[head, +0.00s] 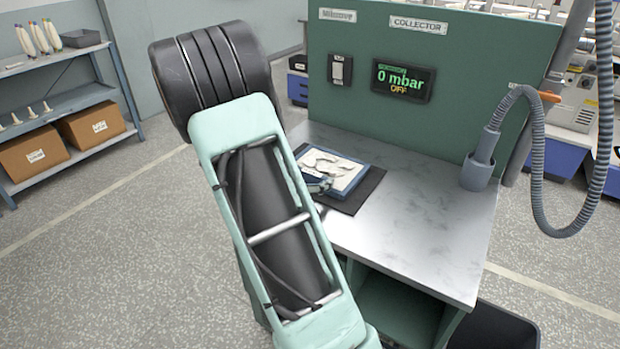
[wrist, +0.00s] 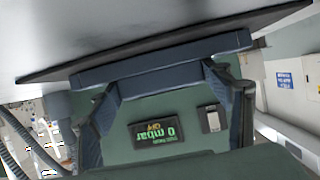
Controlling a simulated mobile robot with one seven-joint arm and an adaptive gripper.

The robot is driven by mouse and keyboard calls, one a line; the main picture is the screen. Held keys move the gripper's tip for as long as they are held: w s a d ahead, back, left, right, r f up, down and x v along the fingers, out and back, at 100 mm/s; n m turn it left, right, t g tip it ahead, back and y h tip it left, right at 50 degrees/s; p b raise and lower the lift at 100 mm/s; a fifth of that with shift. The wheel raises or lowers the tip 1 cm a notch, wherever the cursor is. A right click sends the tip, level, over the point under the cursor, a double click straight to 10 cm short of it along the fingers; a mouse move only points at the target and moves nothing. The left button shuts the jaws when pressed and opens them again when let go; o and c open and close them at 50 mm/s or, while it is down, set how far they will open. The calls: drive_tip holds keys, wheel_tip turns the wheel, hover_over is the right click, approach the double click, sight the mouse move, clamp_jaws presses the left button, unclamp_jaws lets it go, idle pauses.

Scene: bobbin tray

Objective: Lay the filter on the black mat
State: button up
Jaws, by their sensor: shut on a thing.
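The filter is a flat blue-framed panel with a pale, grey-smudged face (head: 333,168). It lies flat over the black mat (head: 363,194) on the metal bench, with mat showing along its right and near sides. In the wrist view the filter's blue edge (wrist: 160,63) runs close along the mat (wrist: 55,73); I cannot tell whether they touch. My gripper (head: 318,184) is shut on the filter's near-left edge, partly hidden by my arm. In the wrist view my gripper's fingers (wrist: 162,80) reach the frame. The filter's left part is hidden in the head view.
A green back panel carries a display (head: 402,81) reading 0 mbar, OFF, and a switch (head: 340,68). A grey hose (head: 538,150) with its nozzle in a cup (head: 480,172) stands at the bench's right. The bench's right half (head: 430,220) is clear. A dark bin (head: 495,327) stands below.

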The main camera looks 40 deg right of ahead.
drive_tip(key=o, duration=1)
drive_tip(key=shift+f, duration=0.1)
drive_tip(key=o, duration=0.4)
drive_tip(key=shift+r, duration=0.3)
drive_tip(key=p+v, duration=0.1)
drive_tip(key=v, duration=1.1)
drive_tip(key=shift+s+p, duration=0.1)
drive_tip(key=shift+p, duration=0.25)
